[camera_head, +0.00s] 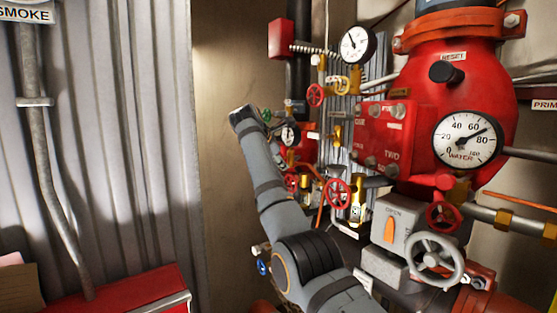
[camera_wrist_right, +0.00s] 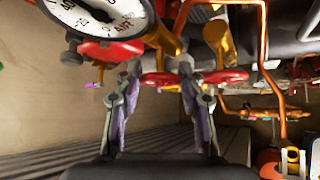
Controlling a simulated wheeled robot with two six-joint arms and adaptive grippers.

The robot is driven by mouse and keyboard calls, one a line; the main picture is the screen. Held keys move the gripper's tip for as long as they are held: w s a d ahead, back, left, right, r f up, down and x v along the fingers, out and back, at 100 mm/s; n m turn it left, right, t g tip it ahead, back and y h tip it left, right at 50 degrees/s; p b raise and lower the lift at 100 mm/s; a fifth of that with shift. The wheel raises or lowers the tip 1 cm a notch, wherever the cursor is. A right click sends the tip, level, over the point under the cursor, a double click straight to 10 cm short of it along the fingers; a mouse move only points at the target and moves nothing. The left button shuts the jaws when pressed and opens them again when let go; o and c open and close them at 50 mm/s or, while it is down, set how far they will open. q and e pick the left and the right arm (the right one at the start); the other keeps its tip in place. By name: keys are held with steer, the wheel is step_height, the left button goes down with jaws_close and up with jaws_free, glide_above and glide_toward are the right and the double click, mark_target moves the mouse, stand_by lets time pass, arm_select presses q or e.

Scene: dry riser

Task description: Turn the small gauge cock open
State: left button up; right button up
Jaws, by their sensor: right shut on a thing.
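In the right wrist view, my right gripper (camera_wrist_right: 160,72) has its two purple-padded fingers on either side of a red handle (camera_wrist_right: 160,80) on brass fittings below the air gauge (camera_wrist_right: 95,18). The fingers stand apart, with the red part between the tips. I cannot tell for sure whether this is the small gauge cock or how far it is turned. In the head view my right arm reaches up to a small white gauge (camera_head: 288,135), and its wrist hides most of the gripper. My left gripper is not in view.
A second red handle (camera_wrist_right: 225,75) and orange pipes crowd the right side in the wrist view. In the head view, red handwheels (camera_head: 337,193), a grey handwheel (camera_head: 435,261) and the big red valve body (camera_head: 420,90) stand right of my arm. The corrugated wall (camera_head: 110,130) is left.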

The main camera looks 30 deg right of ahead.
steer(key=shift+f+g, duration=0.1)
steer(key=shift+g, duration=0.2)
stand_by(0.4)
steer(key=o, duration=1.2)
steer(key=v, duration=1.2)
